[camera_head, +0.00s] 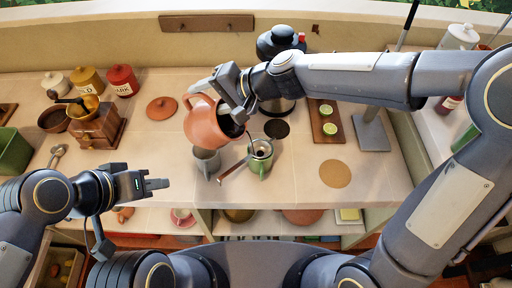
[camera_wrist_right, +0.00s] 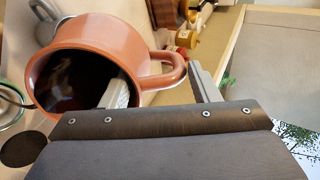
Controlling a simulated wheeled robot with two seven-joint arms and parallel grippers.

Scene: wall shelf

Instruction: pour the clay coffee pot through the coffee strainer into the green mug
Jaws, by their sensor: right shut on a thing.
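My right gripper (camera_head: 236,92) is shut on the clay coffee pot (camera_head: 203,124) at its handle side. The terracotta pot is tilted, its dark mouth turned toward the green mug (camera_head: 262,165). A thin dark line shows between mouth and mug, perhaps coffee. The coffee strainer (camera_head: 230,170) sits at the mug's top, its wooden handle pointing down-left. In the right wrist view the pot (camera_wrist_right: 110,45) shows dark inside, and the fingers of my right gripper (camera_wrist_right: 160,88) lie either side of the handle root. My left gripper (camera_head: 155,184) is empty above the counter's front edge; its opening is unclear.
A grey cup (camera_head: 207,162) stands just left of the green mug. A dark round coaster (camera_head: 277,128) lies behind it. A board with lime halves (camera_head: 326,127) is to the right. A coffee grinder (camera_head: 97,127) stands left. The counter around the cork disc (camera_head: 335,174) is clear.

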